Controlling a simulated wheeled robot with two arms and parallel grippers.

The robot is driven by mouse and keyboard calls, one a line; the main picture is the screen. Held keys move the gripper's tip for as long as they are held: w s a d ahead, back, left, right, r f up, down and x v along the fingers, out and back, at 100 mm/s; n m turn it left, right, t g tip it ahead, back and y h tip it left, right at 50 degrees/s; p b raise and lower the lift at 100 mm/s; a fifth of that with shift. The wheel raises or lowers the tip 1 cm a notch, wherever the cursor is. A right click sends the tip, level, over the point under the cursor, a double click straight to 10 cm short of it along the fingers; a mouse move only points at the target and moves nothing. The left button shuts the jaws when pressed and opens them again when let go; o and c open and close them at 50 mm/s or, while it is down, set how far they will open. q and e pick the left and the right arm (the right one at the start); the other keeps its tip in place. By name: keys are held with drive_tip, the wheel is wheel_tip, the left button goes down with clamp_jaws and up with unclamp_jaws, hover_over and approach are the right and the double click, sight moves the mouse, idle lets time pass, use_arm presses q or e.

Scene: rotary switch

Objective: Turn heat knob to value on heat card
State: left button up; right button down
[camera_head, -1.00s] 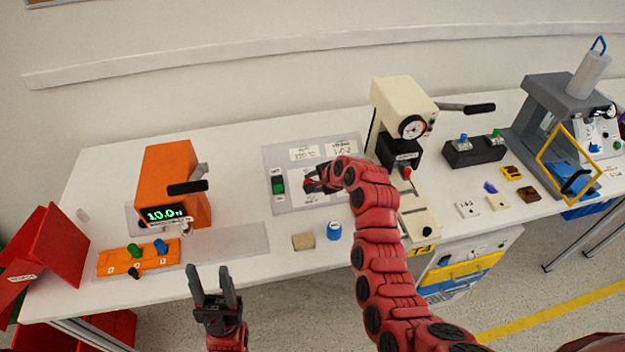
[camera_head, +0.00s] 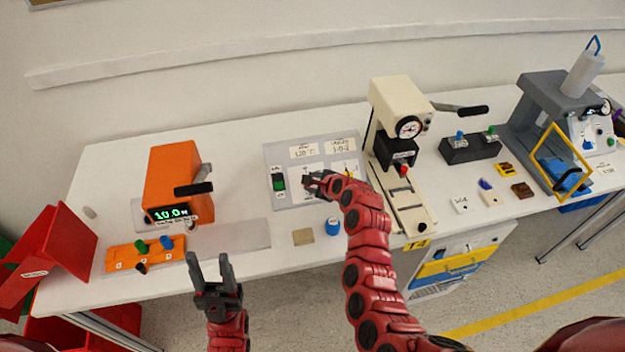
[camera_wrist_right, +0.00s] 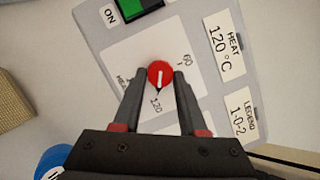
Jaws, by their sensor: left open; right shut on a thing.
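The grey panel (camera_head: 271,160) lies on the table at the middle. The heat card (camera_head: 303,151) on it reads 120 °C, clearly so in the right wrist view (camera_wrist_right: 225,48). My right gripper (camera_head: 308,183) is over the panel and hides the knob in the head view. In the right wrist view, my right gripper (camera_wrist_right: 160,88) is shut on the red heat knob (camera_wrist_right: 160,73), a fingertip on either side. The knob's white line runs nearly up and down, its lower end roughly toward the printed 120; 60 is at upper right. My left gripper (camera_head: 212,272) is open and empty before the table's front edge.
The green switch (camera_head: 280,182) is left of the knob, the legend card (camera_head: 341,144) at the panel's upper right. A blue cylinder (camera_head: 333,227) and a tan block (camera_head: 303,236) stand in front. An orange machine (camera_head: 172,178) is left, a cream press (camera_head: 398,100) right.

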drive_tip(key=shift+f, duration=0.1)
idle(0.3)
drive_tip(key=shift+c, duration=2.3)
unclamp_jaws()
drive_tip(key=b+v, duration=0.4)
drive_tip(key=v, duration=1.3)
drive_tip(key=shift+r, duration=0.2)
drive_tip(key=shift+d, duration=0.15)
